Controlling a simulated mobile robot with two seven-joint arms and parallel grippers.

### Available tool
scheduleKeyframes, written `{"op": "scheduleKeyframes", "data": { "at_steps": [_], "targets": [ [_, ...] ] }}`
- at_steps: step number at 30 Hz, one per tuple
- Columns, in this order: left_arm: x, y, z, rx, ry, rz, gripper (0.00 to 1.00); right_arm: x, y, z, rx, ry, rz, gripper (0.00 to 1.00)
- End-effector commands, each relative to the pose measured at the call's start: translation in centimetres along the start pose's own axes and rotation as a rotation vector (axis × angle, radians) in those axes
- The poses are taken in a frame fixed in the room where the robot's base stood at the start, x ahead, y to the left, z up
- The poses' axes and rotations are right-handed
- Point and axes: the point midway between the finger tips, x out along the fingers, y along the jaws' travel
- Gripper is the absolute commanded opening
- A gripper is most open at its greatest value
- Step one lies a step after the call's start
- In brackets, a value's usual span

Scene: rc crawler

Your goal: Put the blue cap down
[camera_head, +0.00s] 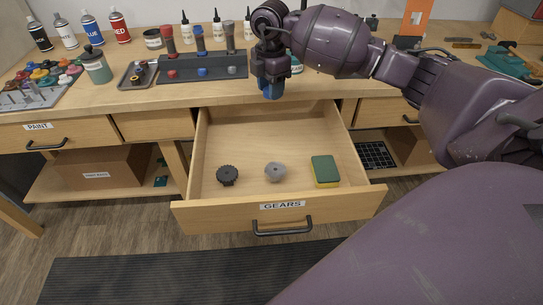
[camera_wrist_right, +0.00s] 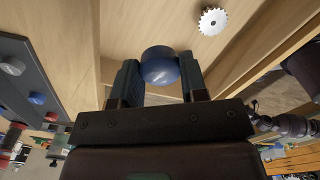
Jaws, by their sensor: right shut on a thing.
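The blue cap (camera_head: 272,91) is held at the tip of my right gripper (camera_head: 270,78), near the front edge of the workbench (camera_head: 110,103), by the back of the open drawer. In the right wrist view the round blue cap (camera_wrist_right: 160,66) sits between the two fingers of the right gripper (camera_wrist_right: 160,80), which are shut on it. Whether it touches the bench cannot be told. My left gripper is not in view.
A dark rack (camera_head: 222,71) with red, blue and grey pieces lies left of the gripper. The open GEARS drawer (camera_head: 228,126) holds a dark gear (camera_head: 227,174), a grey gear (camera_head: 275,172) and a sponge (camera_head: 325,170). A small tray (camera_head: 138,75) stands further left.

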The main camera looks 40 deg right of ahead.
Motion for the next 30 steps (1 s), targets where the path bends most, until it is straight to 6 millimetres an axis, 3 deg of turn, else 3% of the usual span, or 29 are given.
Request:
{"op": "scheduleKeyframes", "data": {
  "at_steps": [4, 7, 22, 30],
  "targets": [
    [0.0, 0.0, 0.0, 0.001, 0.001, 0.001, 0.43, 0.3, 0.1, 0.3, 0.065, 0.000, -0.002, 0.12],
    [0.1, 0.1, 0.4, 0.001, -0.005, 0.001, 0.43, 1.7, 0.1, 0.3, 0.075, 0.000, -0.005, 0.12],
    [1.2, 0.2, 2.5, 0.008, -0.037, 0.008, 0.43, 12.4, 0.1, 0.3, 0.072, 0.000, -0.008, 0.12],
    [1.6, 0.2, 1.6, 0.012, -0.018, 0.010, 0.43, 14.3, 0.1, 0.3, 0.071, 0.000, -0.001, 0.12]
  ]
}}
